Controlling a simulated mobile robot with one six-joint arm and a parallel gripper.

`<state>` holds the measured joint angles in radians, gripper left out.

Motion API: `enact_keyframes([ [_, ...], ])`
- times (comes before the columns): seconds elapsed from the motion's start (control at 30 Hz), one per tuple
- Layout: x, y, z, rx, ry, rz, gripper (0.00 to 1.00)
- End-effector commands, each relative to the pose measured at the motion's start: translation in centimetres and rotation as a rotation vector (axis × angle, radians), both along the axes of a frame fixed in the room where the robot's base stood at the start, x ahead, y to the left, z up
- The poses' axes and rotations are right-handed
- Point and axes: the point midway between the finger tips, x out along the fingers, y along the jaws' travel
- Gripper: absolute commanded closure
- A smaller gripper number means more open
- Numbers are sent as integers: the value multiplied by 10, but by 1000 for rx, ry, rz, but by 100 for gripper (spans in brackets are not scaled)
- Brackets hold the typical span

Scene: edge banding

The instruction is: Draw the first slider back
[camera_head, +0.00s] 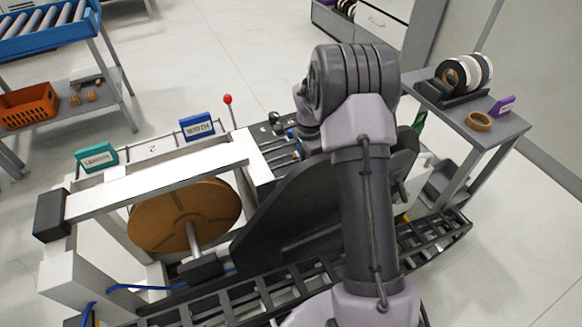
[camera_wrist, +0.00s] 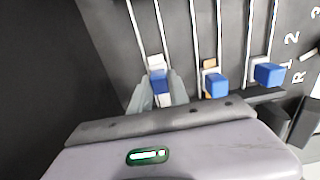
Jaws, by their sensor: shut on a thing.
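My gripper (camera_wrist: 161,92) is shut on the leftmost blue slider knob (camera_wrist: 159,83) in the wrist view, with one grey finger on each side of it. This slider sits on a pair of pale rails, with a white block at its far side. Two other blue sliders, a middle one (camera_wrist: 217,84) and a right one (camera_wrist: 269,72), stand on their own rails to the right, apart from my fingers. In the head view my arm hides the gripper and the held slider; part of the slider panel (camera_head: 283,153) shows left of the arm.
A machine frame with a brown reel (camera_head: 185,215) stands left of my arm. A red-tipped lever (camera_head: 228,100) rises near the panel. A blue WIDTH sign (camera_head: 197,127) and a green sign (camera_head: 97,157) stand along its back. A side table (camera_head: 510,126) with tape rolls is at right.

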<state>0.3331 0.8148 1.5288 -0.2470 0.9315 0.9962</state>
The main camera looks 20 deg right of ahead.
Motion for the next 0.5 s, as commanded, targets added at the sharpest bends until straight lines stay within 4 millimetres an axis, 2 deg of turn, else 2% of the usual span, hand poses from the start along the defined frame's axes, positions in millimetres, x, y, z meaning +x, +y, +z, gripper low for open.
enact_keyframes([
  [0.1, 1, -20, 2, -1, -2, -1, 100],
  [0.2, 0, -28, 1, -1, -2, -1, 100],
  [0.5, 0, -31, 1, -3, -4, 2, 100],
])
